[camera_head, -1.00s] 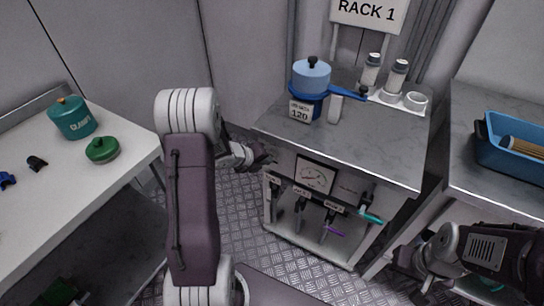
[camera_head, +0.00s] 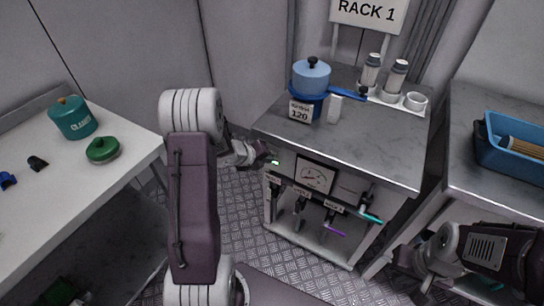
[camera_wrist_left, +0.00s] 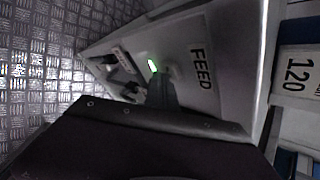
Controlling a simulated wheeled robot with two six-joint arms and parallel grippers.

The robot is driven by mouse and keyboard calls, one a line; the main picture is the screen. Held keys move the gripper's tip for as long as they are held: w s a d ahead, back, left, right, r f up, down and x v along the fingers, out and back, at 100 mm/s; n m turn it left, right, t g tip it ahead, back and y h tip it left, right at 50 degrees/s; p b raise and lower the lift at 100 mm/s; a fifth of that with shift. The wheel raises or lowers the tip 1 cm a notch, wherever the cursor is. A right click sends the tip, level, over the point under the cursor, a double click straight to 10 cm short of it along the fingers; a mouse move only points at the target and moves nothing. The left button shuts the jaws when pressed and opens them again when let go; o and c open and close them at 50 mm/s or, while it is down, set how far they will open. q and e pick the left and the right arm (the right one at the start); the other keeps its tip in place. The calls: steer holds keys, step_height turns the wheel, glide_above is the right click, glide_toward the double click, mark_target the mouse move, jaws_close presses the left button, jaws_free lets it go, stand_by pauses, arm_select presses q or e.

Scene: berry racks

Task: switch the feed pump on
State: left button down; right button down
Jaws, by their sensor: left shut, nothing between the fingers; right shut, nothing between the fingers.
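My right gripper (camera_head: 404,262) is shut and empty, low at the right.
On the rack top stand a blue pot (camera_head: 312,77), a sign reading 120 (camera_head: 300,111), and two jars with a white cup (camera_head: 416,101). Valves with coloured handles (camera_head: 372,218) hang below the panel. A white table (camera_head: 60,190) is left, a blue bin (camera_head: 510,155) right.

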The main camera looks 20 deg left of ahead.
arm_select(q)
steer(key=shift+s+a+b, duration=0.1)
steer(key=shift+s+b, duration=0.3)
steer(key=shift+s, duration=0.55)
steer(key=s+b, duration=0.1)
steer(key=s, duration=0.5)
steer(key=shift+a+b, duration=0.2)
steer(key=shift+b, duration=0.15)
